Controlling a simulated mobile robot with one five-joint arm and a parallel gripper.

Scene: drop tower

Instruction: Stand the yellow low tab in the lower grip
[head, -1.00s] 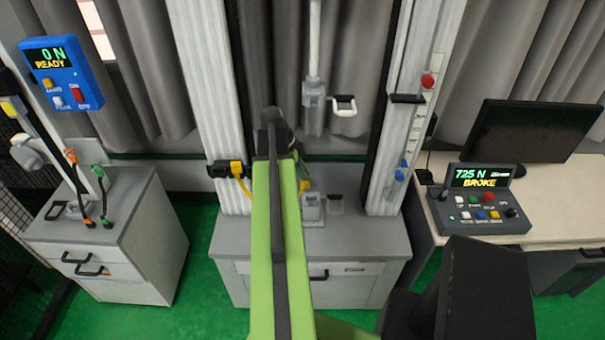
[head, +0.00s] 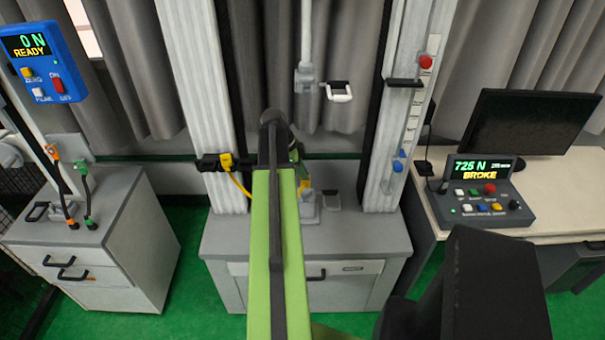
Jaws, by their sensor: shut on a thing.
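My gripper (head: 300,163) is mostly hidden behind my green arm. A small yellow piece, the yellow low tab (head: 304,184), shows just right of the arm, below the visible part of my gripper, which is shut on it. The lower grip (head: 309,207) is a grey block on the grey bench top of the tower. The tab appears just above and slightly left of this grip in the picture. I cannot tell whether they touch or how deep the tab sits.
The upper grip (head: 306,80) hangs on a rod above, with a white handle (head: 339,92) beside it. Pale columns (head: 200,90) flank the bench (head: 350,240). A yellow-and-black clamp with a cable (head: 228,162) is on the left column. A console (head: 483,190) reads "725 N BROKE".

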